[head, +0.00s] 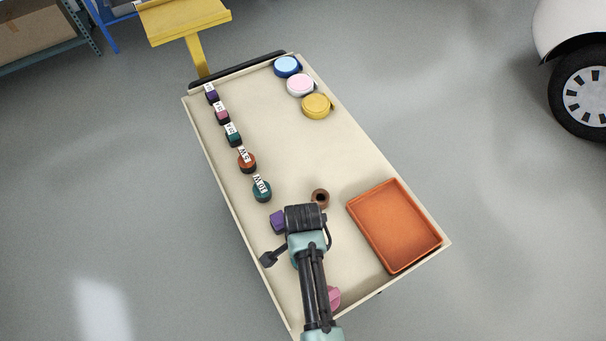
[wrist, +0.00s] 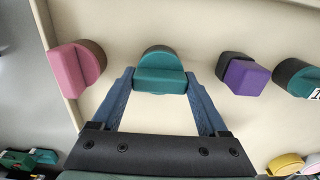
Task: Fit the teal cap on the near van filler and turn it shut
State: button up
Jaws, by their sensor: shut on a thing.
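In the wrist view, my gripper (wrist: 160,80) has its two blue fingers on either side of a teal cap (wrist: 160,62) with a raised grip bar. The fingers are shut on that bar. The cap is over the cream bench top; I cannot tell if it still touches it. In the head view, my gripper's dark body (head: 305,217) is above the near half of the bench and hides the cap. No van filler can be made out in either view.
On the bench (head: 280,130) are a purple cap (head: 278,222), a pink cap (head: 334,297), a brown ring (head: 320,197), an orange tray (head: 395,226), several labelled caps along the left edge, including a teal one (head: 262,191), and three round lids. A white vehicle (head: 570,25) stands at upper right.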

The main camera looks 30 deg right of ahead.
jog(key=shift+f, duration=0.2)
jog(key=shift+f, duration=0.1)
jog(key=o, duration=1.2)
jog(key=shift+o, duration=0.2)
jog(key=shift+f+b, duration=0.2)
jog(key=shift+b, duration=0.2)
notch_tip(320, 180, up, 13)
jog(key=b, duration=0.1)
jog(key=shift+s+a+b, duration=0.2)
jog(key=shift+a+b, duration=0.15)
jog(key=shift+a, duration=0.05)
jog(key=shift+r, duration=0.15)
